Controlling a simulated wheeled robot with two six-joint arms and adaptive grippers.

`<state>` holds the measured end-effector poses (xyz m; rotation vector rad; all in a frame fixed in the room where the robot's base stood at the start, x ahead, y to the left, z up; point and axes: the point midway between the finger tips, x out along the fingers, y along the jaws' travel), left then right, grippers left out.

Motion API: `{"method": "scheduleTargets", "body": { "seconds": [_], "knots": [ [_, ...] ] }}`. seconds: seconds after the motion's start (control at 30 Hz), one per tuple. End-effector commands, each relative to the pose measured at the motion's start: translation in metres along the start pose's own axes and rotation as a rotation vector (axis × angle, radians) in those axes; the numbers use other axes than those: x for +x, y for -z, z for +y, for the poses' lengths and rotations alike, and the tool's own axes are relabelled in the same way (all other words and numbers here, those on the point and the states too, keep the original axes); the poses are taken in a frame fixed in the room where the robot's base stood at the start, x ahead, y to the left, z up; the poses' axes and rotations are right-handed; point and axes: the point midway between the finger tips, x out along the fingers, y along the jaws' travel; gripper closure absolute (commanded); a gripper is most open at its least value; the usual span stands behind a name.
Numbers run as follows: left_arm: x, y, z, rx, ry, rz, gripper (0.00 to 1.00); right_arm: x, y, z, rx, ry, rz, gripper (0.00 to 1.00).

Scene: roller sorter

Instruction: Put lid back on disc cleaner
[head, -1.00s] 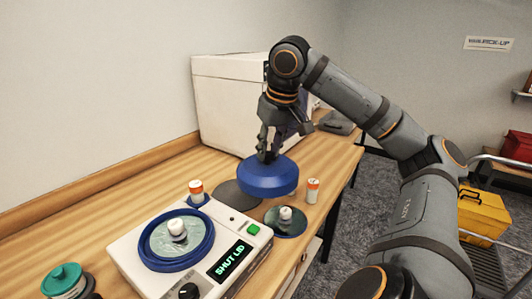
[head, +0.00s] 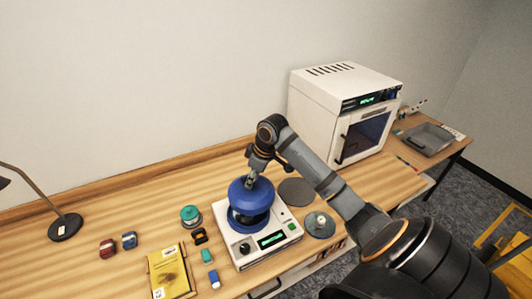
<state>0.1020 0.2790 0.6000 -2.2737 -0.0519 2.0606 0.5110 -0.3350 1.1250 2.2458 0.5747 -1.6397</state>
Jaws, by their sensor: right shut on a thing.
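The disc cleaner (head: 276,254) is a white box with a lit green display, standing on the wooden bench in the middle of the head view. Its round blue bowl is partly hidden under the blue lid (head: 251,194). My right gripper (head: 252,178) is shut on the lid's top and holds it over the bowl. A dark gap shows between lid and bowl, so the lid looks raised above it. My left gripper is not in view.
A dark round pad (head: 296,191) and a shiny disc (head: 319,225) lie right of the cleaner. A white oven-like cabinet (head: 340,110) stands behind. A green-topped jar (head: 190,216), a yellow booklet (head: 171,272) and small items lie to the left.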

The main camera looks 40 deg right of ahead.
Motion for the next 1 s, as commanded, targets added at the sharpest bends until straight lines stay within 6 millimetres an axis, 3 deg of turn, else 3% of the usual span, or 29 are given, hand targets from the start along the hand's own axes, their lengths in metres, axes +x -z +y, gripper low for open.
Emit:
{"method": "scheduleTargets", "body": {
  "seconds": [0.03, 0.1, 0.43, 1.0],
  "knots": [
    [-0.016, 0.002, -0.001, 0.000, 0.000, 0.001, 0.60, -0.007, 0.005, -0.005, -0.013, 0.009, 0.000, 1.00],
    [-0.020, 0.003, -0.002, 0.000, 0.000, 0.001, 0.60, -0.004, 0.006, -0.009, -0.030, 0.012, -0.002, 1.00],
    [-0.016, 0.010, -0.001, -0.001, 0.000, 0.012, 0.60, 0.004, 0.005, -0.012, -0.043, 0.014, -0.003, 1.00],
    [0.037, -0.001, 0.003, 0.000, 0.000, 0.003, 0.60, 0.047, -0.009, -0.012, -0.042, 0.013, -0.003, 1.00]
  ]
}}
